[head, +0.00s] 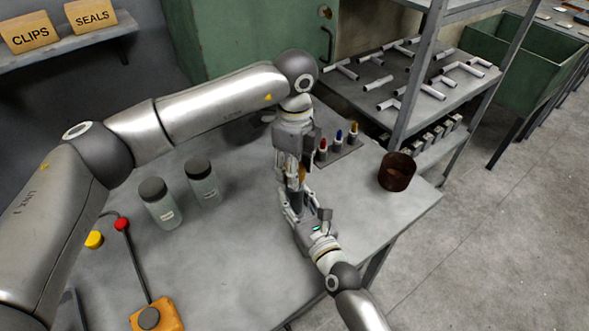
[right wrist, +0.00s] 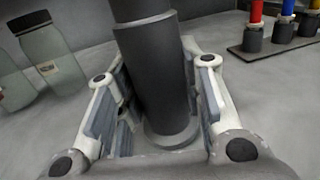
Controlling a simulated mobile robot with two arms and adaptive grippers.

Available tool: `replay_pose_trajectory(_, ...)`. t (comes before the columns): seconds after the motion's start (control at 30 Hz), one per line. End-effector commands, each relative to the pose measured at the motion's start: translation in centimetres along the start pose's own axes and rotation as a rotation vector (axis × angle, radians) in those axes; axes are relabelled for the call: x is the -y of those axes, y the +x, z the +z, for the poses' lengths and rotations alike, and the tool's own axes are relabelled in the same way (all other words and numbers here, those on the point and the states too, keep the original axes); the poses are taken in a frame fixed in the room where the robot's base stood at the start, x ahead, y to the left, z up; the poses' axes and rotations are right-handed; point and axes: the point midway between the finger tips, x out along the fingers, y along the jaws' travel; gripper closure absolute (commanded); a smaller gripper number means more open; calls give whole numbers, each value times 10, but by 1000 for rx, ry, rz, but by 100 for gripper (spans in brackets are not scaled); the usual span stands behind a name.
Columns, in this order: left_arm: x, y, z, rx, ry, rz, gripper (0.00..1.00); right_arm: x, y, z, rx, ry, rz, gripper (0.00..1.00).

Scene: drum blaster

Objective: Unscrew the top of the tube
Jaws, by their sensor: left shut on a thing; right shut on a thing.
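A dark grey tube (right wrist: 155,75) stands between the fingers of my right gripper (right wrist: 160,95) in the right wrist view, with a narrower part at the top of the picture and a round flange low down. In the head view my right gripper (head: 298,195) comes from below and is shut on the tube. My left gripper (head: 292,165) comes from above, pointing down, and is shut on the upper end. Only a small orange-brown bit (head: 302,173) shows between the two grippers; the fingers hide the rest.
A small rack (head: 345,151) with red, blue and yellow-topped tubes stands just right of the grippers. A brown cup (head: 397,171) is near the table's right edge. Two lidded jars (head: 160,207) stand left. An orange button box (head: 157,317) lies at the front. Shelves with pipes (head: 385,85) stand behind.

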Motion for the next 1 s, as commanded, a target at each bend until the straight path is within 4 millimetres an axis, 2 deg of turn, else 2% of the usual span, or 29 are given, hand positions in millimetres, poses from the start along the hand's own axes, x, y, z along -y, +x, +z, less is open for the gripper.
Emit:
replay_pose_trajectory(0.43, 0, -4, 0, 0, 0, -1, 89, 0, 0, -1, -2, 0, 0, 100)
replay_pose_trajectory(0.8, 0, -42, 0, 0, 0, -1, 89, 0, 0, -1, -2, 0, 0, 100)
replay_pose_trajectory(1.0, 0, -43, 0, 0, 0, 0, 89, 0, 0, -1, -2, 0, 0, 100)
